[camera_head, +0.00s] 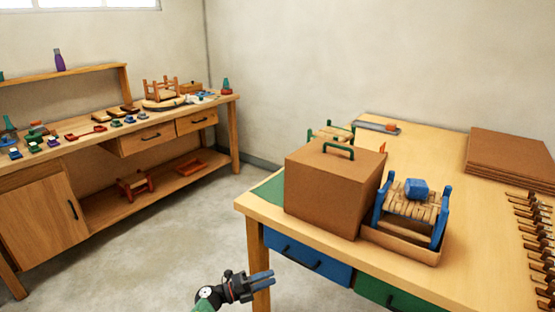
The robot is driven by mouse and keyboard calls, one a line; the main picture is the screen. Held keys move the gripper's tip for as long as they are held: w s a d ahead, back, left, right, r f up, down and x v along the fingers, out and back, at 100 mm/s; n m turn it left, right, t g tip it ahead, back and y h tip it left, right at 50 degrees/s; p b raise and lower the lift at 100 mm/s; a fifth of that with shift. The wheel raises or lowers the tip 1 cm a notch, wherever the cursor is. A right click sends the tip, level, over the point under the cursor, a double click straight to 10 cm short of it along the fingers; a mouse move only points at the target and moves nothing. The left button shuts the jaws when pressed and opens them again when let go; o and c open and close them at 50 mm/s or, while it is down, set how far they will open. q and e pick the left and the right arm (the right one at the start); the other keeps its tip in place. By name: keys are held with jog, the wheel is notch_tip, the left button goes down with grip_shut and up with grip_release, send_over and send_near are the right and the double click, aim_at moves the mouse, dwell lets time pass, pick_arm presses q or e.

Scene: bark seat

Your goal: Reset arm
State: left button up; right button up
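A short piece of my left arm (205,299) comes in from the bottom edge. My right gripper is not in view.
The workbench (470,270) carries a brown box (325,190) with a green handle, a small slatted seat (410,208) with a blue block (417,189), stacked brown sheets (508,160) and several tools (535,225). A side bench (130,140) stands left; floor between is clear.

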pick_arm(q)
jog(key=w+a+r+n+t+y, duration=0.7)
jog(key=w+a+n+t+y, duration=0.35)
jog(key=n+t, duration=0.35)
jog(key=s+a+r+n+g+y, duration=0.2)
jog(key=a+r+n+g+y, duration=0.1)
jog(key=a+n+y, duration=0.8)
jog(key=s+d+f+n+g+h, duration=0.1)
jog(key=s+f+g, duration=0.4)
jog(key=s, duration=1.2)
jog(key=s+d+f+n+g+h, duration=0.2)
jog(key=s+d+f+g, duration=0.3)
jog(key=s, duration=1.2)
jog(key=s+d+f+n+g+h+p, duration=0.1)
jog(key=s+d+f+n+g, duration=0.2)
jog(key=s, duration=1.4)
notch_tip(320, 180, down, 3)
jog(key=shift+s+d+r+g, duration=0.2)
jog(key=shift+s+d+g, duration=0.05)
jog(key=shift+d+g, duration=0.85)
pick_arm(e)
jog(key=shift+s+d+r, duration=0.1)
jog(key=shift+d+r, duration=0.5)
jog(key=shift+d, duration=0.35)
pick_arm(q)
jog(key=shift+h, duration=0.25)
